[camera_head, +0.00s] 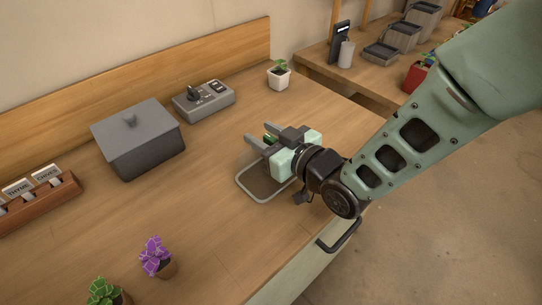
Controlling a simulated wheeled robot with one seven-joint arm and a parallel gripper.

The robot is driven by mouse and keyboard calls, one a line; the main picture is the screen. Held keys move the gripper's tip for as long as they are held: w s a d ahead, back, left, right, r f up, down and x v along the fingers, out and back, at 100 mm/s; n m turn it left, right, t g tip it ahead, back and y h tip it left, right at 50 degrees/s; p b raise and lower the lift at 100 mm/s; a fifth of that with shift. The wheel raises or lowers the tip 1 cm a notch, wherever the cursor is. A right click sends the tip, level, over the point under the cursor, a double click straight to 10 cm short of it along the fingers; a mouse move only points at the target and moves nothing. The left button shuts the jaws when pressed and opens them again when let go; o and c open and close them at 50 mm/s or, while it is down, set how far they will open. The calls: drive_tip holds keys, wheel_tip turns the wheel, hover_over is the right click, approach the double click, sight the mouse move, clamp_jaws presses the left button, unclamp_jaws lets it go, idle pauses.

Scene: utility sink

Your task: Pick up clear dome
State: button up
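I cannot clearly make out a clear dome in this view. My gripper (260,135) is low over the wooden counter, above the far end of a small tray (243,186) with a pale rim and a brown inside. Its two grey fingers point toward the back left and stand apart. A small bit of green (268,138) shows between or just behind them; I cannot tell what it belongs to. The gripper body and wrist hide part of the tray. I see nothing clearly held.
A grey lidded box (138,145), a grey switch panel (204,100) and a white potted plant (279,77) stand behind. A spice rack (38,202) and purple (157,258) and green plants (104,292) are at left and front. The counter's front edge has a dark handle (342,238).

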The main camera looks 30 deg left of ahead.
clamp_jaws()
